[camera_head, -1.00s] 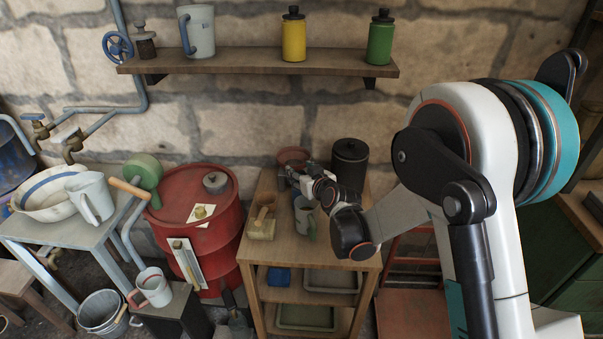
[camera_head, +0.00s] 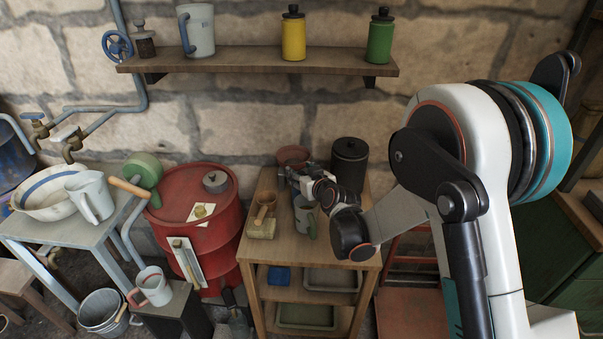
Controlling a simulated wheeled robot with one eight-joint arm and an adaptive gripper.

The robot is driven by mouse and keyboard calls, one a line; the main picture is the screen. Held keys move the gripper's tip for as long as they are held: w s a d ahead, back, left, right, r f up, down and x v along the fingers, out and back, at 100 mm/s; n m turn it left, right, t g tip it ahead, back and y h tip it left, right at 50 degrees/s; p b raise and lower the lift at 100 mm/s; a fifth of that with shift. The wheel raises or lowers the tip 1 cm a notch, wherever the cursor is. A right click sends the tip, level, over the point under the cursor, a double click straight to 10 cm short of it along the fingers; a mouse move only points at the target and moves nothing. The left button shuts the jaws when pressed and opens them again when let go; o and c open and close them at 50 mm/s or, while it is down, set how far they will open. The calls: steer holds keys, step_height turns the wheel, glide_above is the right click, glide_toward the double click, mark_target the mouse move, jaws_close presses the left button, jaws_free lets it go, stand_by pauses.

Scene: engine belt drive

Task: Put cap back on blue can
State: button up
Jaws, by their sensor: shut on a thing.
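My gripper (camera_head: 284,172) is over the back left of a small wooden table (camera_head: 230,250), in front of a reddish round dish (camera_head: 293,155). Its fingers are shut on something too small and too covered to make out. No cap can be told apart at the fingers. I cannot clearly make out a blue can. A small blue object (camera_head: 279,277) sits on the table's lower shelf, but its shape is unclear. On the wall shelf a yellow can (camera_head: 293,40) and a green can (camera_head: 380,42) stand upright with black caps on.
A black lidded canister (camera_head: 350,164) stands right of my gripper. A grey mug (camera_head: 304,214) stands close below my wrist. A wooden scoop (camera_head: 264,203) and yellowish block (camera_head: 261,229) are at left. A red drum (camera_head: 190,230) stands left of the table.

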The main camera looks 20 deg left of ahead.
steer(key=shift+f, duration=0.35)
steer(key=o, duration=0.8)
steer(key=shift+o, duration=0.2)
